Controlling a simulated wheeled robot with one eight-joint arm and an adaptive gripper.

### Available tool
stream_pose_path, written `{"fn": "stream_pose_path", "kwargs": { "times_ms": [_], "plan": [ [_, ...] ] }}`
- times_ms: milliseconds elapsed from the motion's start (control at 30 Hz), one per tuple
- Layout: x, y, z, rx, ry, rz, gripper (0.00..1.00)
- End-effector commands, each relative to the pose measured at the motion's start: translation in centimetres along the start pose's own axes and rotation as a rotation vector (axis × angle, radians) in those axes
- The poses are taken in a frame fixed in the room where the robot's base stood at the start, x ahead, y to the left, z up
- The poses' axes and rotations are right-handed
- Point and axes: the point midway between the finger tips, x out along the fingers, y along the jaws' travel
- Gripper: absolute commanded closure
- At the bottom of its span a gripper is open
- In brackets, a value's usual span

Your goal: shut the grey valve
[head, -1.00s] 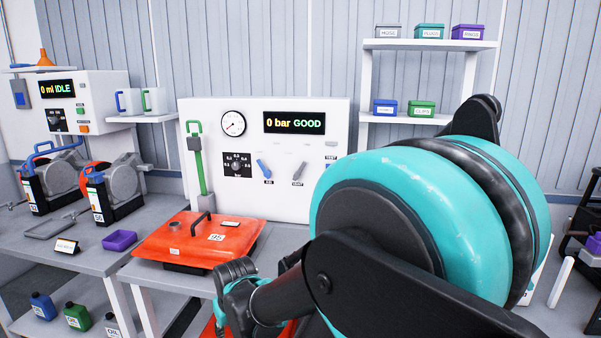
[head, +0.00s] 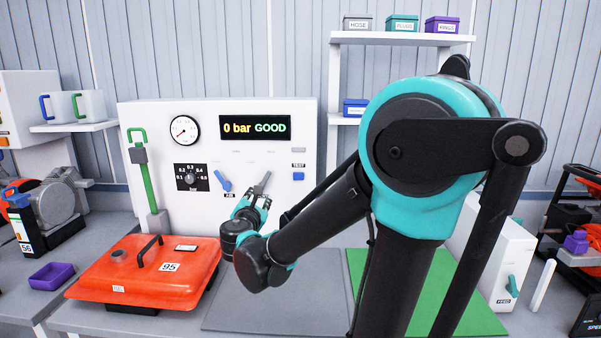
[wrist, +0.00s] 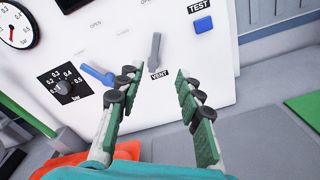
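The grey valve is a grey lever (head: 263,182) on the white test panel (head: 220,122), right of a blue lever (head: 222,181). In the wrist view the grey lever (wrist: 155,50) stands nearly upright with its top tilted slightly right, above a VENT label. My gripper (head: 257,202) is just in front of and below the lever in the head view. In the wrist view my gripper (wrist: 157,80) is open and empty, with the lever beyond and between its two fingertips. No contact with the lever shows.
The panel carries a gauge (head: 184,131), a pressure dial (head: 191,177), a "0 bar GOOD" display (head: 255,128) and a blue TEST button (head: 298,176). A red tank (head: 150,272) marked 95 lies on the bench at left. A grey mat and a green mat (head: 460,290) are clear.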

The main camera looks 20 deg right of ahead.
Motion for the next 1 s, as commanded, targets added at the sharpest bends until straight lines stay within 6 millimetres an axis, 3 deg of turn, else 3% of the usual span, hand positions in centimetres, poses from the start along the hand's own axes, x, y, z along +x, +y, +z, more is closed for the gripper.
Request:
{"fn": "stream_pose_path", "kwargs": {
  "times_ms": [100,267,1000],
  "plan": [
    [0.1,1.4,0.1,-0.056,-0.014,0.036,0.64],
    [1.5,1.5,0.1,-0.061,-0.018,0.036,0.64],
    [15.3,1.9,0.3,-0.057,-0.016,0.033,0.64]
  ]
}}
